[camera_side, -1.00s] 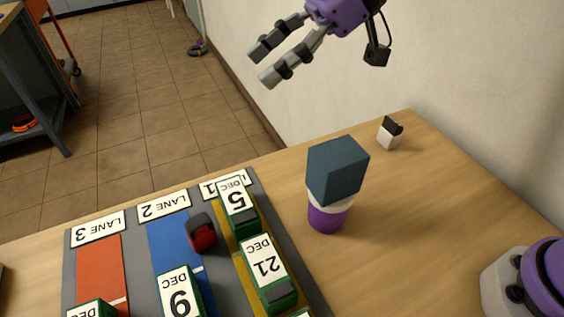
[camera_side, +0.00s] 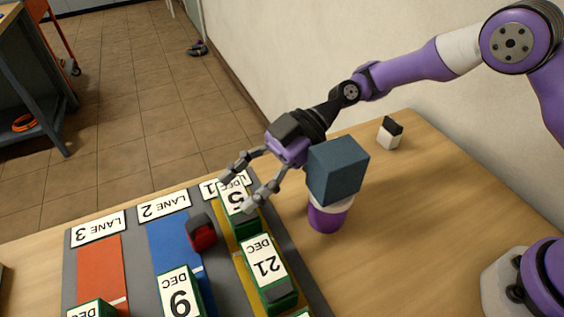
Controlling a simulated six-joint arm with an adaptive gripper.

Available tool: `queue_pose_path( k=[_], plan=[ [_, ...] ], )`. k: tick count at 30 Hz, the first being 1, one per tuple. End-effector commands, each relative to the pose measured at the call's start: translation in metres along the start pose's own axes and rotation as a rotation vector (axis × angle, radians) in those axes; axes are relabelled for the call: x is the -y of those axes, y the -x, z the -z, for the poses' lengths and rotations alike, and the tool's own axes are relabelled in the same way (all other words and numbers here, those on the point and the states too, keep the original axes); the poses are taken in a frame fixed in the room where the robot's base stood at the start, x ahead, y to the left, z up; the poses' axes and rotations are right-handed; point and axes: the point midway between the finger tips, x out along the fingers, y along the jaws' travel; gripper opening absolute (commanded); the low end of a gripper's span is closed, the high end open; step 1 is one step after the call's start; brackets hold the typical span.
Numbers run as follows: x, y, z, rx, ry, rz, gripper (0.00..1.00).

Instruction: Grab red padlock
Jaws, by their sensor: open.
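The red padlock (camera_side: 203,237) with a dark shackle sits at the right edge of the blue strip of lane 2, near the lane's far end. My gripper (camera_side: 238,194) is open and empty. Its fingers point down and left, over the green block marked DEC 5 (camera_side: 243,226), and partly hide that block and the lane 1 sign (camera_side: 211,188). The padlock is in full view, below and left of the fingertips, apart from them in the picture.
Green blocks marked DEC 21 (camera_side: 266,258) and DEC 9 (camera_side: 180,293) stand on the lane board (camera_side: 134,230). A blue-grey box on a purple and white stand (camera_side: 328,217) is close right of my gripper. A small white and black item (camera_side: 389,133) stands farther back.

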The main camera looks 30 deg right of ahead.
Motion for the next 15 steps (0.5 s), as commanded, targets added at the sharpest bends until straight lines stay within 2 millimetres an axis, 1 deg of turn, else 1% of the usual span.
queue_pose_path(
  k=[1,3,10,15],
  plan=[
    [0.001,-0.010,0.001,0.000,0.002,0.005,0.59],
    [0.001,-0.021,0.001,0.000,0.001,0.004,0.59],
    [-0.001,-0.043,0.001,0.000,0.001,0.003,0.59],
    [-0.006,-0.071,0.002,0.000,0.002,0.004,0.59]
  ],
)
